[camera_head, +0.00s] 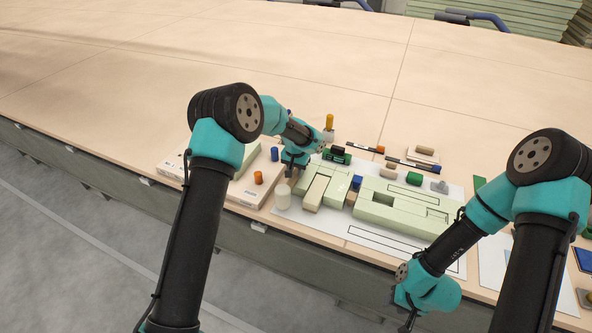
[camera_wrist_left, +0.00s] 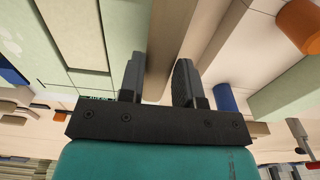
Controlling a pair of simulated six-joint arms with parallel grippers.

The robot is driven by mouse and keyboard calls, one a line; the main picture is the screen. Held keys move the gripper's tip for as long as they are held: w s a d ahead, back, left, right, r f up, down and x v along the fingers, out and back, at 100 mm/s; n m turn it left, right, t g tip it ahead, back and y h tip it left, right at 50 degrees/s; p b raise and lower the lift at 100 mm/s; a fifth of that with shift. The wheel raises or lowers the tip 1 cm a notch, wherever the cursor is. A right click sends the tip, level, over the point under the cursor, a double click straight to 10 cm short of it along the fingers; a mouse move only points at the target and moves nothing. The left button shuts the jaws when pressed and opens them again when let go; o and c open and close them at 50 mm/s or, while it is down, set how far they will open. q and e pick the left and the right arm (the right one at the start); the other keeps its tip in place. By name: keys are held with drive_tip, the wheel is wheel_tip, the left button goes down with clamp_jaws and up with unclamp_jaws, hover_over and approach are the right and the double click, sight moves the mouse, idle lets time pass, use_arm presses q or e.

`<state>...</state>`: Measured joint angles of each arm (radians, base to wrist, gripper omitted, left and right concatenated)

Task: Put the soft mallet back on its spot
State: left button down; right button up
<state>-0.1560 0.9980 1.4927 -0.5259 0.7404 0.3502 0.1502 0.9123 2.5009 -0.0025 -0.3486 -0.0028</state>
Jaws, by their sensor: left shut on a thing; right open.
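My left gripper (camera_head: 293,172) is low over the left end of the white mat (camera_head: 312,222). In the left wrist view its two fingers (camera_wrist_left: 160,78) are shut on a tan bar (camera_wrist_left: 170,40), which looks like the soft mallet's handle. A cream-white cylinder (camera_head: 283,197), likely the mallet's head, shows just below this gripper; its link to the handle is hard to see. A long black rectangle outline (camera_head: 388,241) is bare on the front of the mat. My right gripper (camera_head: 408,318) is open and empty at the table's front edge, partly hidden.
Pale green blocks (camera_head: 378,211) stand on the mat right of the cylinder. A white box (camera_head: 247,192) with an orange cylinder (camera_head: 258,177) is on the left. Markers (camera_head: 366,149) and small blocks lie behind. The far table is clear.

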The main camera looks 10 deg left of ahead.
sight(295, 173)
use_arm(q)
drive_tip(key=shift+f, duration=0.15)
drive_tip(key=c, duration=0.8)
unclamp_jaws()
wheel_tip(295, 173, up, 12)
drive_tip(key=shift+s+r, duration=0.2)
idle(0.3)
